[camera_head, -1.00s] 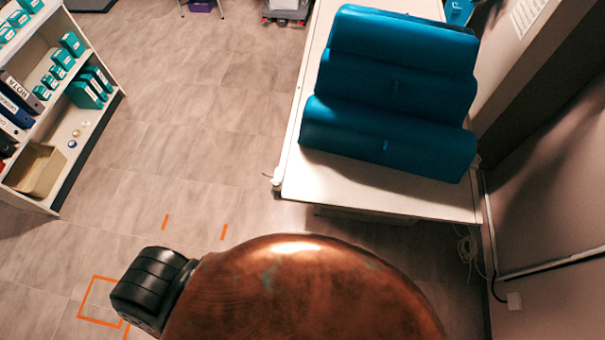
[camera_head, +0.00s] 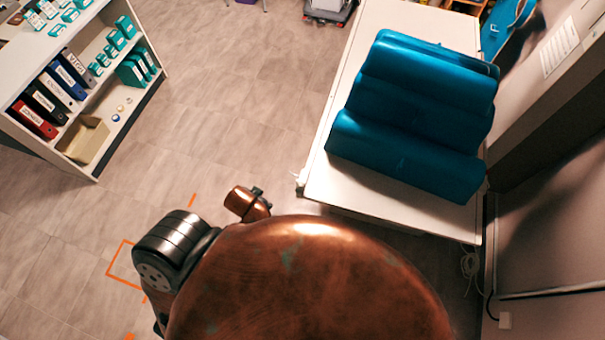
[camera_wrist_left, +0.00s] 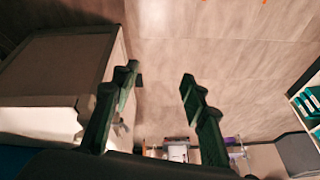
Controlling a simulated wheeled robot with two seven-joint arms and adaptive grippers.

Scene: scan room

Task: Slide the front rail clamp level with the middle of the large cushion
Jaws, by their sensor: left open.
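Blue cushions (camera_head: 405,155) lie close together across the white table (camera_head: 335,195) in the head view. I cannot tell for certain which one is the large cushion. My right gripper is not in view.
A shelf (camera_head: 150,95) with binders and teal boxes stands at the left. The floor (camera_head: 235,110) between shelf and table is clear. A wall (camera_head: 545,240) runs along the right. A cable (camera_head: 470,265) hangs near the table's front right corner.

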